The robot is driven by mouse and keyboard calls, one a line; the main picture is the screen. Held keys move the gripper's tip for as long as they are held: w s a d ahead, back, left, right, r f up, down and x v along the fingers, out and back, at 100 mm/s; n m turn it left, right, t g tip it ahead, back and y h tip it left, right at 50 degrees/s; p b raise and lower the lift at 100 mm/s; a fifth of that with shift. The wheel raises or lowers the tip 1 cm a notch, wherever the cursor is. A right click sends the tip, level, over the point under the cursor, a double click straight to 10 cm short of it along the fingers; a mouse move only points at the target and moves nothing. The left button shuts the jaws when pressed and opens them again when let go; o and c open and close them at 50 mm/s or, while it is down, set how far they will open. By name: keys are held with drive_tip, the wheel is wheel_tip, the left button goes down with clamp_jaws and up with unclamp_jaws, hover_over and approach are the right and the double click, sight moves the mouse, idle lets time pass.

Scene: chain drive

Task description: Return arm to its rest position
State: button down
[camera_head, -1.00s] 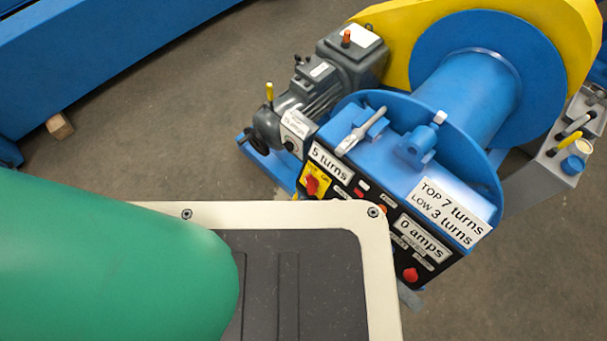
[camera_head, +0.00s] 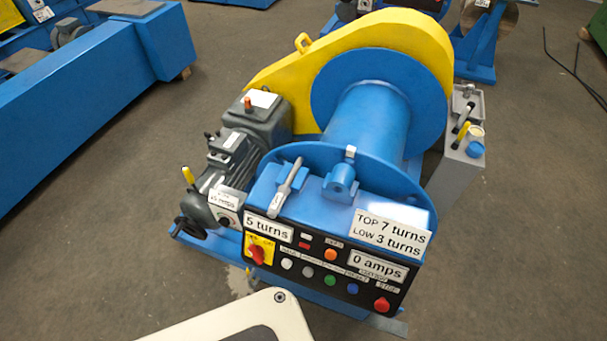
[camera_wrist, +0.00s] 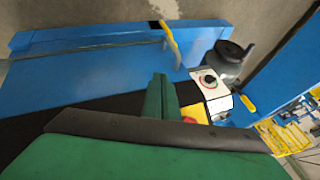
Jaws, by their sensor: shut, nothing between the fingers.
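My gripper (camera_wrist: 160,98) shows in the wrist view as green fingers standing close together, shut with nothing between them. It is not in the head view, and neither is the rest of my arm. In the head view the blue and yellow winch machine (camera_head: 375,120) stands ahead. Its black control panel (camera_head: 320,272) faces me, with labels "5 turns" and "0 amps". In the wrist view a white dial plate (camera_wrist: 208,82) is just right of the fingers. I cannot tell whether the fingers touch anything.
A corner of my own pale-edged deck shows at the bottom of the head view. A long blue beam (camera_head: 90,110) lies at the left. A grey box with levers (camera_head: 458,160) stands right of the drum. The floor (camera_head: 540,240) at the right is clear.

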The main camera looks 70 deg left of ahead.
drive_tip(key=w+d+r+m+t+h, duration=0.1)
drive_tip(key=w+d+r+m+t, duration=0.2)
drive_tip(key=w+d, duration=0.35)
drive_tip(key=w+d+r+m+t+h, duration=0.1)
drive_tip(key=w+d+r+m+t, duration=0.1)
drive_tip(key=w+d+t, duration=0.4)
drive_tip(key=d+r+m+t+h, duration=0.2)
drive_tip(key=d+r+t+h, duration=0.2)
drive_tip(key=d+r, duration=1)
drive_tip(key=d+t, duration=0.1)
drive_tip(key=d, duration=0.3)
drive_tip(key=shift+r+m+t+h, duration=0.25)
drive_tip(key=shift+m+t+h, duration=0.05)
drive_tip(key=shift+m+h, duration=0.1)
